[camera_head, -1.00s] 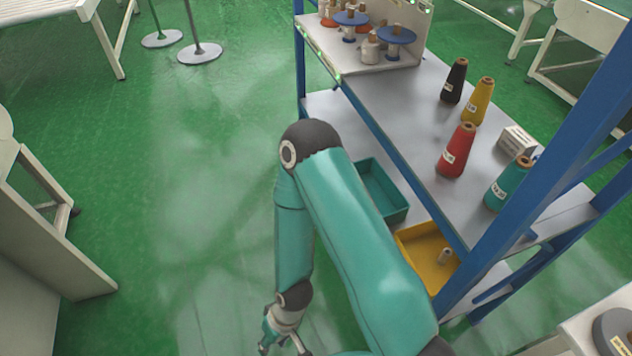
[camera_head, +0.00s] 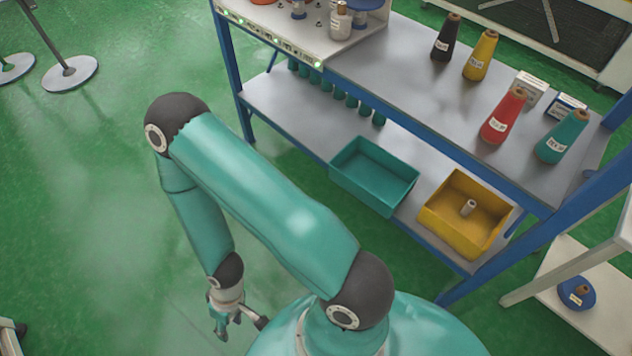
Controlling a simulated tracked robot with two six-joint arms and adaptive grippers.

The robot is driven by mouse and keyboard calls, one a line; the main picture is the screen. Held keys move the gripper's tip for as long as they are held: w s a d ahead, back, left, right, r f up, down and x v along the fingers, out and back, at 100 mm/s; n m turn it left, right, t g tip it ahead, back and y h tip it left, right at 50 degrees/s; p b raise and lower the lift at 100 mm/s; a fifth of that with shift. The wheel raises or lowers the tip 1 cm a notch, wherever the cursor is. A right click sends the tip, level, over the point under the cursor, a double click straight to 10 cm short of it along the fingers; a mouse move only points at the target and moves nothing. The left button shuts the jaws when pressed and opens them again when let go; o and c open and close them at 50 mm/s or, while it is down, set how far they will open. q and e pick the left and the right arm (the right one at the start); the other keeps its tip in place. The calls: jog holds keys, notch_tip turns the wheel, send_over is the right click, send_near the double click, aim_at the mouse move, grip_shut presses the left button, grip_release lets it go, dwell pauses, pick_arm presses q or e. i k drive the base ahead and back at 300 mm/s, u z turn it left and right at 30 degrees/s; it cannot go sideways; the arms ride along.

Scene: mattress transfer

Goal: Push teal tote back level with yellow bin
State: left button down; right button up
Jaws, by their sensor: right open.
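The teal tote (camera_head: 372,176) is an empty open box on the lower shelf of the blue-framed rack. Its front end sticks out past the shelf's front edge. My left gripper is not in view.
The blue rack's lower shelf (camera_head: 300,117) holds several small green items at the back left. The upper shelf (camera_head: 400,80) carries black, yellow, red and teal thread cones. A white stand with a blue spool (camera_head: 576,291) is at the right.

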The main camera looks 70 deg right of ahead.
aim_at(378, 178)
jog(key=u, duration=0.05)
jog(key=i, duration=1.45)
jog(key=z, duration=2.65)
jog(key=i, duration=0.35)
jog(key=z, duration=2.55)
jog(key=i, duration=1.05)
jog(key=u, duration=0.75)
